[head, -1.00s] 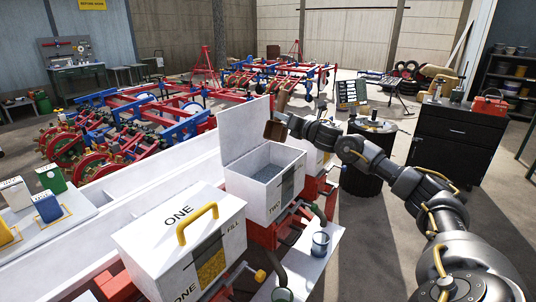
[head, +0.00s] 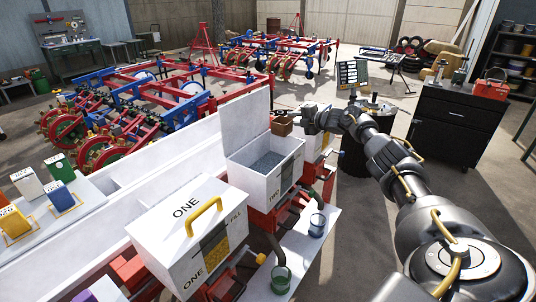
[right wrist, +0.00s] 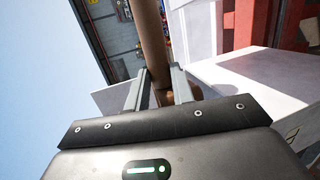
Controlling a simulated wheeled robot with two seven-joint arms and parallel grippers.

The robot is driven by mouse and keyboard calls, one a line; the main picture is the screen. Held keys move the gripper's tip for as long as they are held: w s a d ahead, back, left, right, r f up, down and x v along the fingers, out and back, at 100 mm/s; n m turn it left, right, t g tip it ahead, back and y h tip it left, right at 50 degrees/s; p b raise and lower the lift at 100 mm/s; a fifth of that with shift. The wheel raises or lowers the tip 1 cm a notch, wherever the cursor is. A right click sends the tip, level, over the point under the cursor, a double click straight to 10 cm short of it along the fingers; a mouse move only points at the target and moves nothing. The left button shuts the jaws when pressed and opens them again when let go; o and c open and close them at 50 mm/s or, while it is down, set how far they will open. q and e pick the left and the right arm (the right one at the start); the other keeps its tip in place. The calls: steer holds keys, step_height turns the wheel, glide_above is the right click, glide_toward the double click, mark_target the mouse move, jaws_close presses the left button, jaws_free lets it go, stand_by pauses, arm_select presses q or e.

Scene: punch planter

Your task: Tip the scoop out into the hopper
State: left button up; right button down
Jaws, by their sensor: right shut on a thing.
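The brown scoop (head: 282,126) is in my right gripper (head: 298,121), above the back right corner of the open hopper marked TWO. My right gripper is shut on its handle, and the handle (right wrist: 152,40) runs up between the fingers in the right wrist view. The hopper (head: 262,184) is a white box with its lid (head: 246,118) raised, and grey grain-like fill (head: 267,161) shows inside. I cannot see into the scoop's bowl or tell whether it holds anything. My left gripper is not in view.
The white hopper marked ONE (head: 187,241), lid shut with a yellow handle, stands in front. Another white hopper (head: 314,125) stands behind the scoop. Cups (head: 317,225) are on a white shelf at right. A dark cabinet (head: 455,125) and black drum (head: 356,160) stand farther right.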

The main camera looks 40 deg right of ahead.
step_height(320, 180, up, 4)
steer(key=p, duration=0.3)
steer(key=shift+r+p, duration=0.2)
steer(key=shift+p, duration=0.1)
stand_by(0.4)
